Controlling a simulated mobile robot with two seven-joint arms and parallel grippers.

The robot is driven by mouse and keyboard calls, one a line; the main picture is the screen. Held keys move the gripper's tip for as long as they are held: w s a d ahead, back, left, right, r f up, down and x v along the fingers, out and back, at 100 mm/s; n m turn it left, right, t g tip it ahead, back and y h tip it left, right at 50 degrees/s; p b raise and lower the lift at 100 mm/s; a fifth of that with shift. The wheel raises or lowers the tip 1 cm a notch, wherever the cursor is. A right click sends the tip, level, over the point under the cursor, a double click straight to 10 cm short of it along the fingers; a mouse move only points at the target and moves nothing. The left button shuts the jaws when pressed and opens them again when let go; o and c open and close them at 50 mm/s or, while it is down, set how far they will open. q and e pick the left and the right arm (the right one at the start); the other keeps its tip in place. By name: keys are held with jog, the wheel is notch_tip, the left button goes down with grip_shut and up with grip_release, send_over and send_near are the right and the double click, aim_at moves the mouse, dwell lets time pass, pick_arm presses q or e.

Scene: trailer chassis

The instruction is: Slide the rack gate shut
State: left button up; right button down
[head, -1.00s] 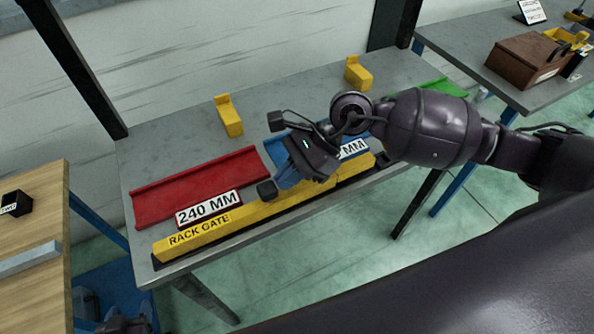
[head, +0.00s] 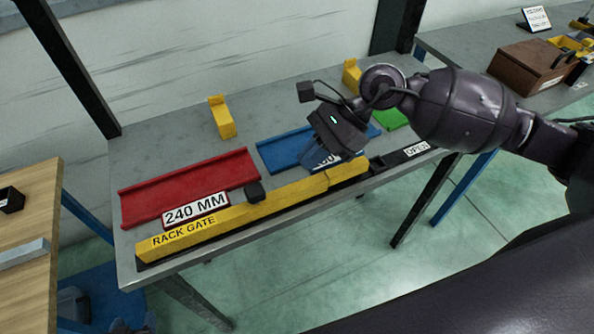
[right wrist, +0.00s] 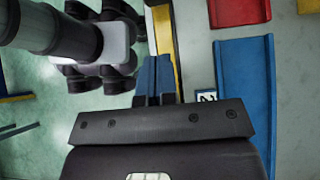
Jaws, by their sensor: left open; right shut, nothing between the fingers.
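The yellow rack gate (head: 290,196) is a long bar on the front edge of the grey bench, marked RACK GATE at its left end. A dark knob (head: 255,191) stands on its back side near the middle. A dark track strip (head: 391,158) shows beyond its right end, beside an OPEN label (head: 417,149). My right gripper (head: 318,160) is shut and empty, above the blue channel and behind the gate, to the right of the knob. Its shut fingers show in the right wrist view (right wrist: 158,75).
A red channel (head: 190,185), a blue channel (head: 283,152) and a green piece (head: 391,118) lie behind the gate. Yellow blocks (head: 222,118) stand further back. A 240 MM sign (head: 195,208) stands by the red channel. Floor is clear in front of the bench.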

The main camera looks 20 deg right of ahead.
jog(key=shift+v, duration=2.95)
jog(key=shift+a, duration=0.1)
